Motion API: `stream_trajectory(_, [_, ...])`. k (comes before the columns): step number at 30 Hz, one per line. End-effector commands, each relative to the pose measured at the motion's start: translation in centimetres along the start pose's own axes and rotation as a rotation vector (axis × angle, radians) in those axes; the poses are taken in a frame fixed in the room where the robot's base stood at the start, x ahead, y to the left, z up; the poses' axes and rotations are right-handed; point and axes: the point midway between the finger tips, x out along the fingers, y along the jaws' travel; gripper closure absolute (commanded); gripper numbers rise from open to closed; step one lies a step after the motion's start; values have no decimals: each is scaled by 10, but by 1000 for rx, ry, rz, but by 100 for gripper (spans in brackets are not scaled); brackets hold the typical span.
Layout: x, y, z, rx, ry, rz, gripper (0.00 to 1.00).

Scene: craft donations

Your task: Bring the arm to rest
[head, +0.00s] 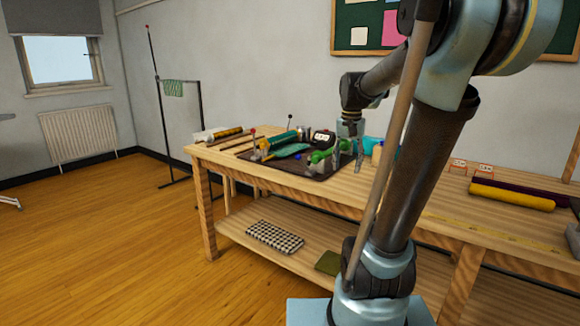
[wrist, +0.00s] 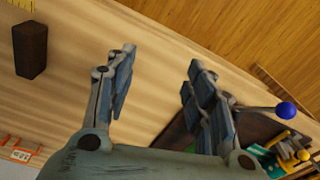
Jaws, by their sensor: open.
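My gripper (head: 347,160) hangs from my bent arm over the wooden worktable (head: 290,190), at the right side of the dark tray. In the wrist view its two fingers (wrist: 160,62) are spread apart. The height of the fingertips above the table is hard to tell.
A dark tray (head: 312,170) full of mixed craft items stands near the gripper. In the wrist view a blue-tipped pin (wrist: 285,110) lies close to the right finger, and a dark brown block (wrist: 29,50) is at left. Yellow and purple rolls (head: 512,197) lie further right.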

Motion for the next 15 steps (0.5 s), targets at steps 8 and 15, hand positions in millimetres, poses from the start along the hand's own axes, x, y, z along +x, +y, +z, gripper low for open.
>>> stream_trajectory(8, [34,28,72,-130,38,-12,51])
stream_trajectory(15, [73,50,127,-241,71,-19,51])
